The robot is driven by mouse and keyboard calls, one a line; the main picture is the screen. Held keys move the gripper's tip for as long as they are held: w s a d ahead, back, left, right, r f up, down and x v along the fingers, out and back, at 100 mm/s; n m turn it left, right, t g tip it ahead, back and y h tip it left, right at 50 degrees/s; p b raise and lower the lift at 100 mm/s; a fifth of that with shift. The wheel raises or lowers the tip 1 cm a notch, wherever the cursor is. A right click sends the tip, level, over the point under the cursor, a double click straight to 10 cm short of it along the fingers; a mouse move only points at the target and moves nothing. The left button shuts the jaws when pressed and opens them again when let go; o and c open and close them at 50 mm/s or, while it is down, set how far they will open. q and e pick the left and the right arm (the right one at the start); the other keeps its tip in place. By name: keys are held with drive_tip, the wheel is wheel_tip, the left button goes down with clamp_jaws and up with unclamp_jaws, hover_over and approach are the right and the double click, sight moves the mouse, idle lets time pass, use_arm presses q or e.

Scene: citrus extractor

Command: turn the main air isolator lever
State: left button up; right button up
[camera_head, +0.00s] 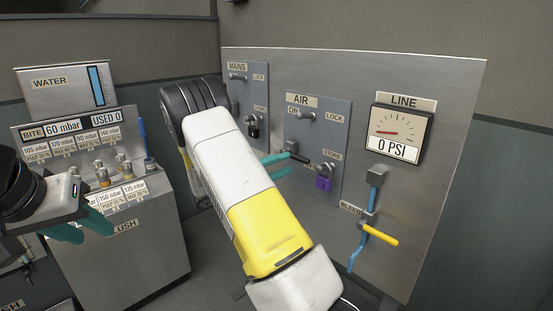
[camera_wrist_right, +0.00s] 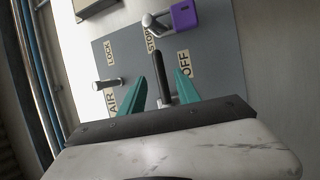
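The AIR panel (camera_head: 339,140) carries the isolator lever (camera_head: 300,157), a black handle on a metal hub near the OFF label. In the right wrist view the black lever (camera_wrist_right: 160,75) stands between the two teal fingers of my right gripper (camera_wrist_right: 159,92). The fingers are apart, with visible gaps on both sides of the handle. In the head view my right gripper (camera_head: 280,165) reaches the panel from the left, partly hidden by my arm. A purple padlock (camera_head: 323,184) hangs by the STORE label. My left gripper (camera_head: 82,229) is open and empty at the lower left.
The MAINS panel (camera_head: 237,90) with a black padlock (camera_head: 253,129) is left of the AIR panel. The LINE gauge (camera_head: 396,133) reads 0 PSI. Below it is a yellow-handled valve (camera_head: 380,235) labelled BLEED. A WATER console (camera_head: 140,235) stands at left. A metal LOCK post (camera_wrist_right: 108,84) is nearby.

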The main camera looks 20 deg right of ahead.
sight(300, 159)
drive_tip(key=d, duration=0.4)
drive_tip(key=d+r, duration=0.1)
drive_tip(key=d, duration=0.1)
drive_tip(key=shift+s+d, duration=0.1)
drive_tip(key=shift+c, duration=0.5)
clamp_jaws()
idle(0.8)
